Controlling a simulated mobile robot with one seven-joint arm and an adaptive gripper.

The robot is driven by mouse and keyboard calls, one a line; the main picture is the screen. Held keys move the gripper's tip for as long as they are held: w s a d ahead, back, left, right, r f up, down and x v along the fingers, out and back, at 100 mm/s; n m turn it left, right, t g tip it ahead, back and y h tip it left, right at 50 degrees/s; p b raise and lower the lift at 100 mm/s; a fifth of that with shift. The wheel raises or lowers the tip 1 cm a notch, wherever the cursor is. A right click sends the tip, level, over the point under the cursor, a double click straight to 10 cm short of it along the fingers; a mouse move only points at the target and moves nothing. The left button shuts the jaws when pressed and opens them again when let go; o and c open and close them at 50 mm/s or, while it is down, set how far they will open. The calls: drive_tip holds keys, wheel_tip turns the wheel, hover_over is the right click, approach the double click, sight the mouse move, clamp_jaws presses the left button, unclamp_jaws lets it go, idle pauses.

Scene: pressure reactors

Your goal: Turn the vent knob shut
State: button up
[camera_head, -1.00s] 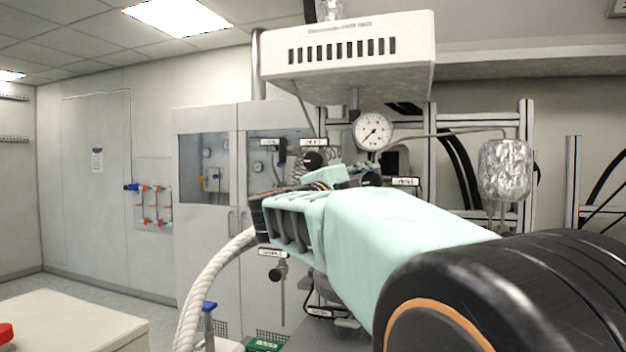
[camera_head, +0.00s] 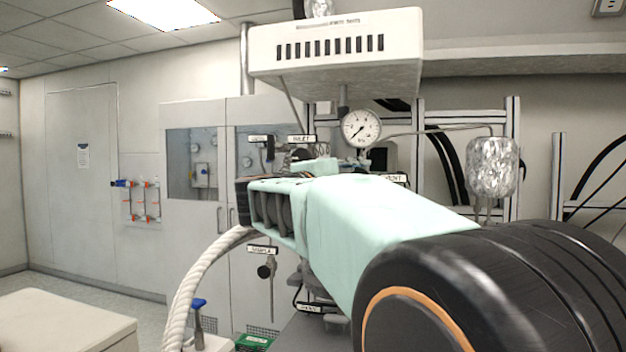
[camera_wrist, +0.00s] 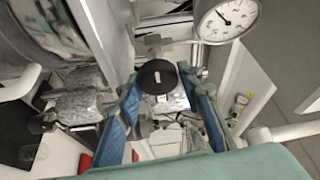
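A round black knob (camera_wrist: 157,77) with a white mark on its face sits between the fingertips of my gripper (camera_wrist: 159,84) in the wrist view. It appears to be the vent knob, though no label is readable there. The blue-padded fingers are apart, one on each side of the knob and close to it. I cannot tell whether they touch it.
A pressure gauge (camera_head: 361,127) stands just above the arm, and it also shows in the wrist view (camera_wrist: 226,18). A foil-wrapped vessel (camera_head: 493,166) hangs to the right. A white vented box (camera_head: 336,50) is overhead. A SAMPLE valve (camera_head: 265,271) sits lower left.

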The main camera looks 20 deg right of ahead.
drive_tip(key=o, duration=0.3)
